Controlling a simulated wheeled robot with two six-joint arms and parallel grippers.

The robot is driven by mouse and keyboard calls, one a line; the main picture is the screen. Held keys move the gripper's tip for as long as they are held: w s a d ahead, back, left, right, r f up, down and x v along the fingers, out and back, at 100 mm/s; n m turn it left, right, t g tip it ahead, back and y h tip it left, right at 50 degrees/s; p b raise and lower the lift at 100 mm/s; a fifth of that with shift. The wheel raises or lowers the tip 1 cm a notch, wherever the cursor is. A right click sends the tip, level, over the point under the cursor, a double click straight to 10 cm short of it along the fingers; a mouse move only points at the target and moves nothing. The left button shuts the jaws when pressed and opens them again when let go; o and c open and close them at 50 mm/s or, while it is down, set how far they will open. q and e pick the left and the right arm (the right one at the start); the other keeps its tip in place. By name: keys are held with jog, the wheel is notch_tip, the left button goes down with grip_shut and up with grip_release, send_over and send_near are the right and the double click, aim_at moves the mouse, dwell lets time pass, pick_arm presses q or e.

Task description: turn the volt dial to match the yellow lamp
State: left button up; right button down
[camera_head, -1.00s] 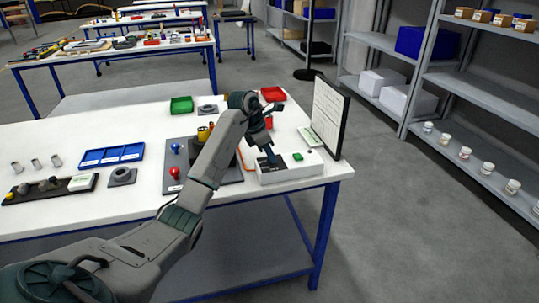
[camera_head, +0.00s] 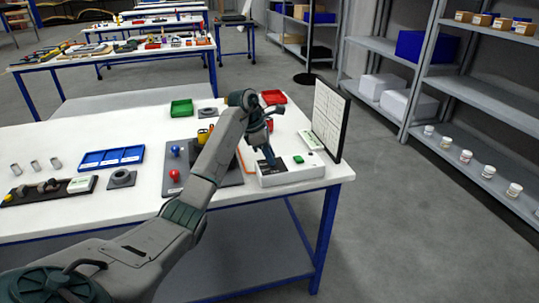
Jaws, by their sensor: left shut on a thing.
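My left gripper (camera_head: 269,158) reaches down from above onto the left part of a white box (camera_head: 290,172) near the table's right front corner. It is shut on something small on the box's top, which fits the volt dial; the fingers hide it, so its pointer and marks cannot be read. A green part (camera_head: 308,159) and a small dark part (camera_head: 298,159) show on the box's top, right of the gripper. I cannot make out a lit yellow lamp. My right gripper is not in view.
A dark upright panel with a white sheet (camera_head: 328,118) stands just right of the box. A grey board with a red ball (camera_head: 174,174) and a blue ball (camera_head: 175,151) lies to the left. Blue (camera_head: 112,157), green (camera_head: 181,107) and red (camera_head: 273,97) trays sit on the table.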

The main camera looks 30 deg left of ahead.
pick_arm(q)
jog(key=o, duration=1)
jog(key=shift+c, duration=0.2)
jog(key=shift+a+r, duration=0.2)
jog(key=shift+r, duration=0.3)
jog(key=v, duration=0.4)
jog(key=shift+s+a+r, duration=0.1)
jog(key=shift+s+r, duration=0.05)
jog(key=shift+r, duration=0.1)
notch_tip(320, 180, up, 5)
jog(key=p, duration=0.4)
send_over(263, 166)
jog(key=s+a, duration=0.1)
jog(key=shift+s+a, duration=0.1)
jog(key=shift+a, duration=0.25)
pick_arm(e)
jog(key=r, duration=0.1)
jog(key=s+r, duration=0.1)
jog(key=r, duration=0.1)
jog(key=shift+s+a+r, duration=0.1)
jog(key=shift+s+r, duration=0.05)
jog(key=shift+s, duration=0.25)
pick_arm(q)
jog(key=shift+f, duration=0.1)
